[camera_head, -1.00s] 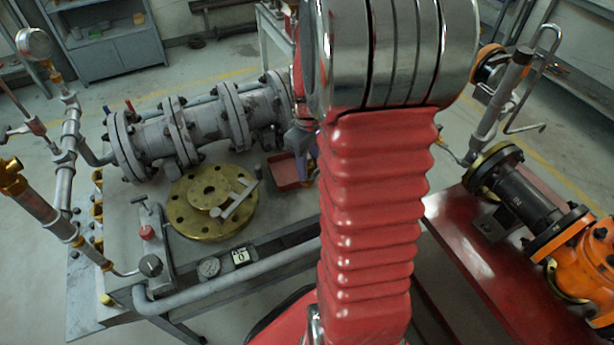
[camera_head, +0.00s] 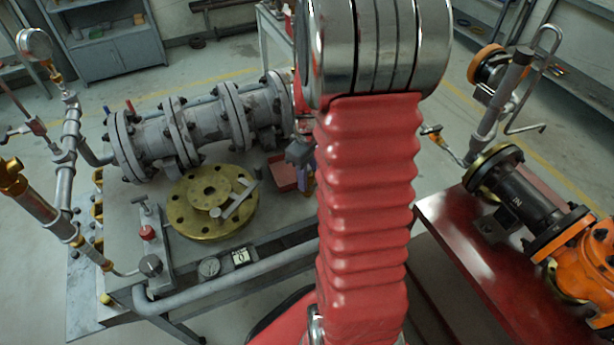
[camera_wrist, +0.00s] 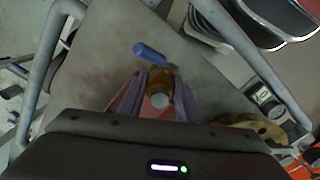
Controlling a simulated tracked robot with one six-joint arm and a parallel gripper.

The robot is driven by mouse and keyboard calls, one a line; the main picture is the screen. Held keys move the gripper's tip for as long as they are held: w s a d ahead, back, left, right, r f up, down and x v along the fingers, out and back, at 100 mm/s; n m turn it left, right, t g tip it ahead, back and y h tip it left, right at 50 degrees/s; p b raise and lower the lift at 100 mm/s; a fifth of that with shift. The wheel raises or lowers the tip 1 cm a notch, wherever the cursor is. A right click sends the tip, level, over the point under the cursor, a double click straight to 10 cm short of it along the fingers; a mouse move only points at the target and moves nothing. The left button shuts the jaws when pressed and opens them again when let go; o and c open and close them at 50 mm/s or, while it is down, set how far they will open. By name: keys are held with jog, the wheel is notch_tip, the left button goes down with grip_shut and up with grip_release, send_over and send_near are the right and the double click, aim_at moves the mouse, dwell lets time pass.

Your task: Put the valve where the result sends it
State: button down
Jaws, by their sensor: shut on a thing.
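My gripper (camera_wrist: 155,97) is shut on a small brass valve (camera_wrist: 160,80) with a blue handle (camera_wrist: 150,54). The lavender fingers stand on either side of its body in the wrist view. A red tray (camera_wrist: 122,103) shows behind the fingers; I cannot tell whether the valve touches it. In the head view my red arm hides much of the gripper (camera_head: 306,172), which is just right of the red tray (camera_head: 281,170), over the right part of the grey bench. The valve is not clear there.
A grey flanged pipe (camera_head: 205,125) runs along the bench back. A red bench (camera_head: 460,235) with an orange valve (camera_head: 590,255) stands right.

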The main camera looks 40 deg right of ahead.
jog(key=shift+f, duration=0.1)
jog(key=c, duration=1.3)
grip_release()
notch_tip(320, 180, up, 12)
jog(key=shift+r, duration=0.15)
jog(key=shift+a, duration=0.1)
